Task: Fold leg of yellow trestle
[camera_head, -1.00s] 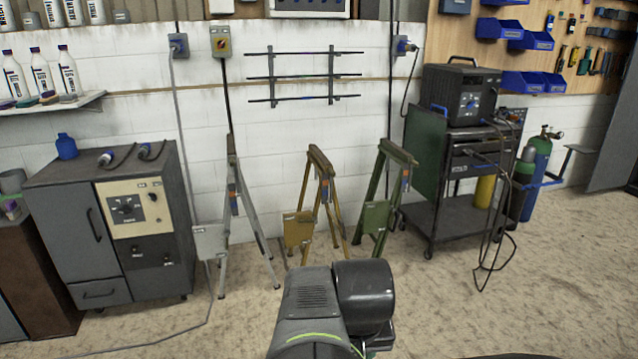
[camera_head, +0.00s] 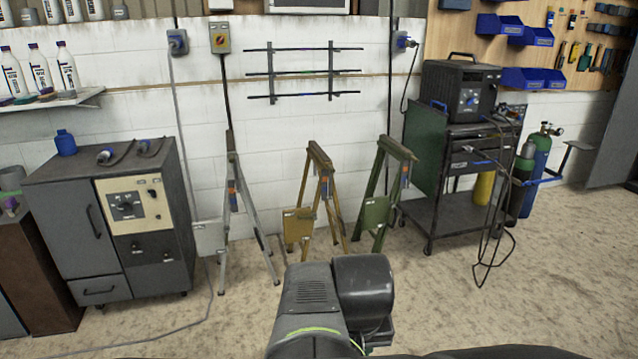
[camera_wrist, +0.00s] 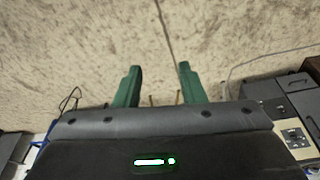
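The yellow trestle (camera_head: 323,160) stands upright by the white wall with its legs spread, between a grey trestle (camera_head: 234,180) on its left and a green trestle (camera_head: 397,150) on its right. A yellow plate (camera_head: 297,226) sits low on its left side. My arm is in front of it, at the bottom of the head view, and my gripper is hidden there. In the wrist view my gripper (camera_wrist: 158,86) has its two green fingers wide apart with nothing between them, over bare floor. Only small thin yellowish bits show beyond the gripper body there.
A grey cabinet (camera_head: 108,225) stands at the left. A black cart (camera_head: 460,210) with a welding machine (camera_head: 460,90) and hanging cables stands at the right, beside gas cylinders (camera_head: 537,170). A grey cable (camera_head: 185,335) lies on the floor at left. The floor before the trestles is clear.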

